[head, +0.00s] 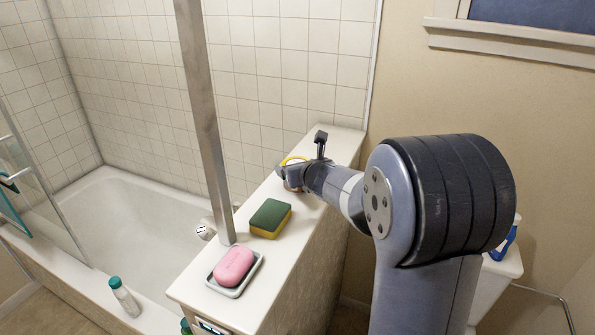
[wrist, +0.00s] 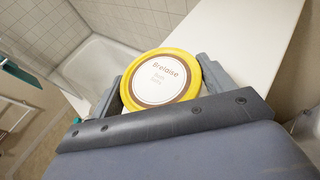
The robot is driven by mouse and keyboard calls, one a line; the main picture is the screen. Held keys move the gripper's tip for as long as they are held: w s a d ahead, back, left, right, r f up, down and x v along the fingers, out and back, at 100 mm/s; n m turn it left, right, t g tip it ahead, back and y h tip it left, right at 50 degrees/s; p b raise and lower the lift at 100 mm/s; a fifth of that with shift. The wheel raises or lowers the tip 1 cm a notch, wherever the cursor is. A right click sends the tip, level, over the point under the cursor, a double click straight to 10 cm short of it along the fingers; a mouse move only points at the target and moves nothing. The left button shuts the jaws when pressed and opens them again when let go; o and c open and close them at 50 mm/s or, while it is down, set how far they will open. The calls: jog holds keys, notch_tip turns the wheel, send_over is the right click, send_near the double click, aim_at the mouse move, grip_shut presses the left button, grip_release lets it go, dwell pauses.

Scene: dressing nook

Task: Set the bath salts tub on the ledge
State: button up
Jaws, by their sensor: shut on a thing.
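The bath salts tub (wrist: 160,78) shows in the wrist view as a round lid with a yellow rim and a white label reading "Brelaise". My gripper (wrist: 165,85) is shut on it, with one finger on each side. In the head view my gripper (head: 296,178) is over the far part of the white ledge (head: 275,240), and only a sliver of the tub's yellow rim (head: 294,159) shows; the rest is hidden behind my gripper. I cannot tell whether the tub touches the ledge.
A green and yellow sponge (head: 270,217) and a pink soap (head: 233,266) in a dish (head: 236,290) lie on the nearer part of the ledge. A metal post (head: 207,120) rises at the ledge's left edge. The bathtub (head: 130,225) is to the left, with a bottle (head: 124,297) on its rim.

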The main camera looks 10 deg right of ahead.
jog(key=shift+f, duration=0.1)
jog(key=o, duration=1.2)
jog(key=shift+c, duration=0.2)
jog(key=shift+s+r, duration=0.1)
jog(key=shift+r, duration=0.15)
jog(key=p+v, duration=0.1)
jog(key=v, duration=1)
jog(key=shift+s, duration=0.35)
